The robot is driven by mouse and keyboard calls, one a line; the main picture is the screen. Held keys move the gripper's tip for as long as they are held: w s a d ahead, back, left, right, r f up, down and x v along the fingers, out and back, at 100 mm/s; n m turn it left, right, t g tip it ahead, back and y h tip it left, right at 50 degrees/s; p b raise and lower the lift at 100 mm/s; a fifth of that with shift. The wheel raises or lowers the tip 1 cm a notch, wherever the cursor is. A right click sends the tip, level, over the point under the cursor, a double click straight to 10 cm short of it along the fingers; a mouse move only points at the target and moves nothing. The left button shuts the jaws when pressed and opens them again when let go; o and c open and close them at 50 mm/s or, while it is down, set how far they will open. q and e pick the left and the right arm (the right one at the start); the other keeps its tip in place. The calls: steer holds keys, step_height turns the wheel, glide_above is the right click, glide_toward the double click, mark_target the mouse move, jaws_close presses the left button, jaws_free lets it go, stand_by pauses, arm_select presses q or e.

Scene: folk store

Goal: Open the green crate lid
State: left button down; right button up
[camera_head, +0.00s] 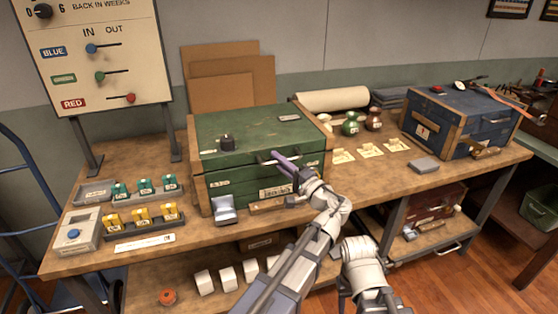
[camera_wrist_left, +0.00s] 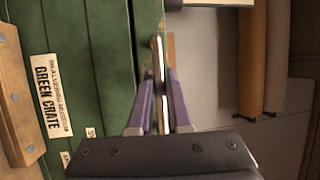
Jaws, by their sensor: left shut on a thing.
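The green crate (camera_head: 250,128) stands on the wooden bench with brown wooden corners, and its lid looks down. A metal handle (camera_head: 265,161) sits at the lid's front edge. My left gripper (camera_head: 281,157), with purple fingers, is shut on this handle. The wrist view shows the bright handle bar (camera_wrist_left: 158,62) between the two fingers (camera_wrist_left: 160,105). It also shows the green crate's front (camera_wrist_left: 100,45) with its "GREEN CRATE" label (camera_wrist_left: 50,95). My right gripper is not visible; only part of that arm shows.
Coloured tags in trays (camera_head: 128,232) lie left. A blue crate (camera_head: 462,113) stands right, with bench room between.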

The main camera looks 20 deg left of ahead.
arm_select(q)
steer(key=w+a+r+m+g+h+p, duration=0.1)
steer(key=w+a+r+h+p, duration=0.15)
steer(key=r+p, duration=0.65)
steer(key=w+a+r+m+g+h+p, duration=0.1)
steer(key=w+r+p, duration=0.35)
steer(key=p, duration=0.85)
steer(key=w+a+r+g+h+p, duration=0.1)
steer(key=a+r+g+h+p, duration=0.1)
steer(key=r+p, duration=0.8)
steer(key=w+a+r+p, duration=0.4)
steer(key=w+a+p, duration=0.2)
steer(key=w, duration=0.3)
steer(key=w+a+r+p, duration=0.5)
steer(key=w+a+p, duration=0.1)
steer(key=w, duration=0.4)
steer(key=shift+a+r+m, duration=0.3)
steer(key=shift+a, duration=0.1)
steer(key=shift+w+y, duration=0.1)
steer(key=shift+y, duration=0.15)
steer(key=c, duration=0.9)
jaws_free()
steer(key=shift+o, duration=0.2)
